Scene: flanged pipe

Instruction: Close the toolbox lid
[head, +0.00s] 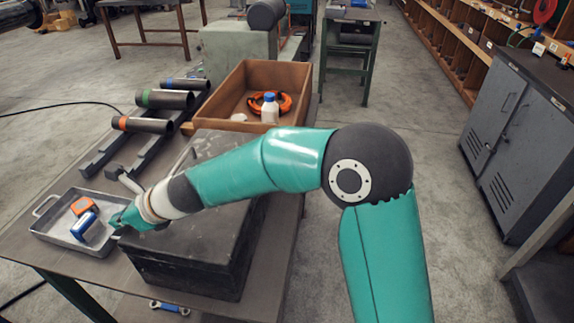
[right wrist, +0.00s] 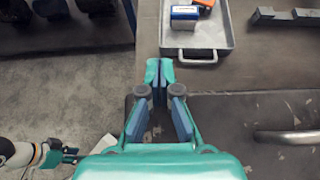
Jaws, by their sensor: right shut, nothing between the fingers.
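The dark toolbox (head: 185,262) stands on the near right part of the table. Its lid (head: 215,146) looks down over the box, but my arm covers much of it and I cannot tell whether it is flush. A metal handle (right wrist: 290,137) shows on the dark lid in the right wrist view. My right gripper (head: 118,219) is shut and empty at the toolbox's left edge, near the tray. Its fingertips (right wrist: 157,68) are together in the wrist view. My left gripper (right wrist: 70,155) shows small at lower left, away from the toolbox; its opening is unclear.
A metal tray (head: 45,222) with an orange and a blue item lies left of the toolbox. Behind are pipes on dark rails (head: 120,150) and a wooden crate (head: 300,78) holding a white bottle. Open floor lies right of the table.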

